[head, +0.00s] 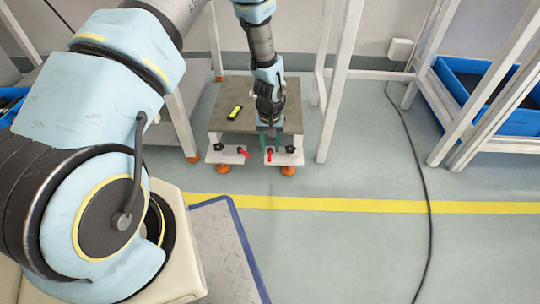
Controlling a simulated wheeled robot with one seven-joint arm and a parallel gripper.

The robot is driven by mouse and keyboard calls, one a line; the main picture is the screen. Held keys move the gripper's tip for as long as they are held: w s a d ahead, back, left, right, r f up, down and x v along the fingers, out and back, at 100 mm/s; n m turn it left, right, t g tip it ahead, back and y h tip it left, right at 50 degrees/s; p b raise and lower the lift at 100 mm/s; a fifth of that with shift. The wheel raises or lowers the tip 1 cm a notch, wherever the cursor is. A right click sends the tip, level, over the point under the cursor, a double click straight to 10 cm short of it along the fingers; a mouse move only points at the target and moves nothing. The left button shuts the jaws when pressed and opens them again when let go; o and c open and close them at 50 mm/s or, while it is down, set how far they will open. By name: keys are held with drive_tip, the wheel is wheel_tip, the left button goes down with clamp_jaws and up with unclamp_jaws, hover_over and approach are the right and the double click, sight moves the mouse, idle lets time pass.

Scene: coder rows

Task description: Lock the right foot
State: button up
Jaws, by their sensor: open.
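A low brown-topped unit (222,118) stands on the floor at the centre back. On its front right is a white plate (297,157) with a black knob (290,149) and a red lever (269,156), above the right orange foot (288,170). A matching front left plate (229,158) has a red lever (243,151), a black knob (219,146) and an orange foot (223,169). My gripper (270,142) points down at the unit's front edge, open, just above and behind the right red lever. Contact cannot be told.
White frame posts (338,80) stand on both sides. A black cable (412,150) runs along the floor at right. Blue bins (515,122) sit on the right rack. Floor in front is clear past the yellow line (340,205).

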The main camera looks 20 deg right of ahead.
sight(270, 155)
drive_tip(key=shift+f+b, duration=0.45)
drive_tip(key=shift+f, duration=1.1)
clamp_jaws()
